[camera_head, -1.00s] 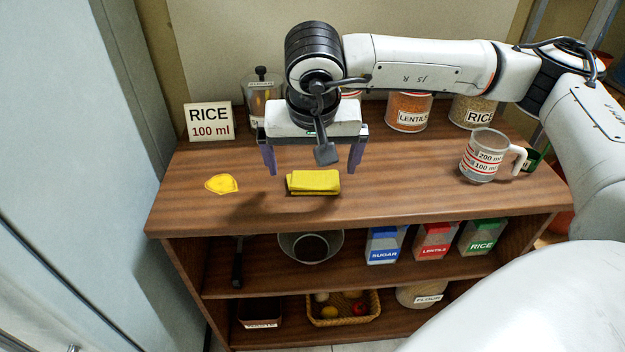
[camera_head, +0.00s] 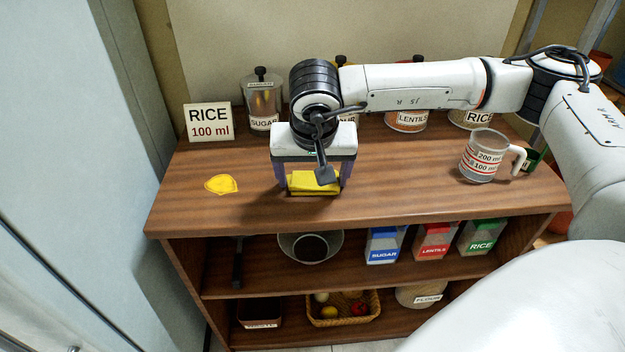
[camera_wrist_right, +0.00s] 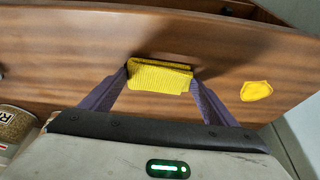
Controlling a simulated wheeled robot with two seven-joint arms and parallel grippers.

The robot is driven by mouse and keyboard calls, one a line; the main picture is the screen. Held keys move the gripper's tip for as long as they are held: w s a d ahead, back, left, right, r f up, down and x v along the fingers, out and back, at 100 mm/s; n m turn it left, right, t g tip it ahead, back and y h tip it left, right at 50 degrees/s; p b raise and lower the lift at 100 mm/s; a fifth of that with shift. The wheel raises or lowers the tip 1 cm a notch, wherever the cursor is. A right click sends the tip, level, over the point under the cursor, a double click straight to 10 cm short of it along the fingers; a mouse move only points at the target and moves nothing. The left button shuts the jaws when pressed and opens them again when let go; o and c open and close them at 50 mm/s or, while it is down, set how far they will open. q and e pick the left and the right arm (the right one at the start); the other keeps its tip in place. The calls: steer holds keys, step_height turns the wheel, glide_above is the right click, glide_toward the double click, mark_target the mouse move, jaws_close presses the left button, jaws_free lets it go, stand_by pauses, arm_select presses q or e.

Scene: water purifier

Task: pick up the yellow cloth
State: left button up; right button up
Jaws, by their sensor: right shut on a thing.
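The folded yellow cloth (camera_head: 314,186) lies on the wooden counter, left of its middle. My right gripper (camera_head: 312,186) is lowered over it from above, with one purple finger at each end of the cloth, and is shut on it. The right wrist view also shows the cloth (camera_wrist_right: 160,76) between the two fingers (camera_wrist_right: 158,88). The cloth looks still at counter level; I cannot tell any gap beneath it. My left gripper is not in view.
A flat yellow patch (camera_head: 221,184) lies on the counter to the left. A RICE 100 ml sign (camera_head: 210,122) and labelled jars (camera_head: 263,105) stand along the back. A measuring cup (camera_head: 483,158) stands at the right. Shelves below hold cartons (camera_head: 386,245), a bowl (camera_head: 311,246) and a basket (camera_head: 343,308).

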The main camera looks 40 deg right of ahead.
mark_target(313, 179)
step_height(313, 179, up, 10)
stand_by(0.6)
